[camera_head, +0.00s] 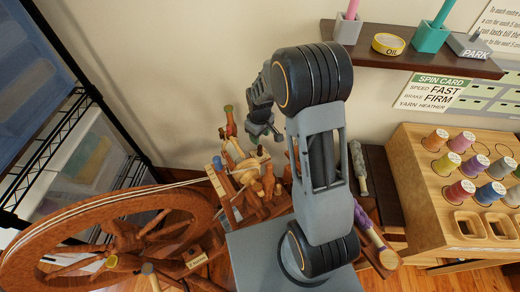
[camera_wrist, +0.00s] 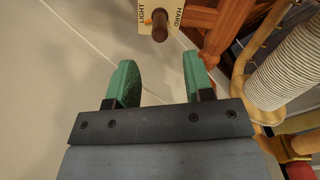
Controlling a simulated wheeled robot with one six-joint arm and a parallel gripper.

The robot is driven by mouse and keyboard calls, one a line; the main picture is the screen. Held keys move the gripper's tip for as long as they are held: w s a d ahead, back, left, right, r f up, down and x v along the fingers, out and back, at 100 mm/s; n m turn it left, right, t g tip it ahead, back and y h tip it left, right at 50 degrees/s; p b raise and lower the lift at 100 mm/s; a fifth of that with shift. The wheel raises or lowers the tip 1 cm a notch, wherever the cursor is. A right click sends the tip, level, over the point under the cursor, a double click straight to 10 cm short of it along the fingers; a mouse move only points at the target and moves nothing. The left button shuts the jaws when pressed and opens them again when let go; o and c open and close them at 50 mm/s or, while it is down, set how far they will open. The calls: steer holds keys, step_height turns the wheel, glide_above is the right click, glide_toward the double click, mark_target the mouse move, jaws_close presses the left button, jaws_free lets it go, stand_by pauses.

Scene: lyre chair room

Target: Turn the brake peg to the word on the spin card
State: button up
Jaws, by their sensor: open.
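The spin card (camera_head: 437,92) on the wall reads speed FAST, brake FIRM, yarn HEATHER. In the wrist view the brown brake peg (camera_wrist: 159,24) stands on a pale plate (camera_wrist: 148,8) with LIGHT on its left and HARD on its right. My gripper (camera_wrist: 158,78) has green fingers, open and empty. The peg lies beyond the fingertips, roughly between their lines, not touched. In the head view my gripper (camera_head: 264,130) is small, above the spinning wheel's wooden parts.
The large spinning wheel (camera_head: 105,240) fills the lower left. A wound bobbin (camera_wrist: 290,70) and wooden bars stand close right of my fingers. A spool rack (camera_head: 410,170) and a wall shelf (camera_head: 400,62) are at right. Wire shelving (camera_head: 60,130) is at left.

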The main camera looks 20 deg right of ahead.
mark_target(260, 146)
step_height(260, 146, down, 9)
steer(key=shift+b, duration=0.55)
jaws_close()
stand_by(0.3)
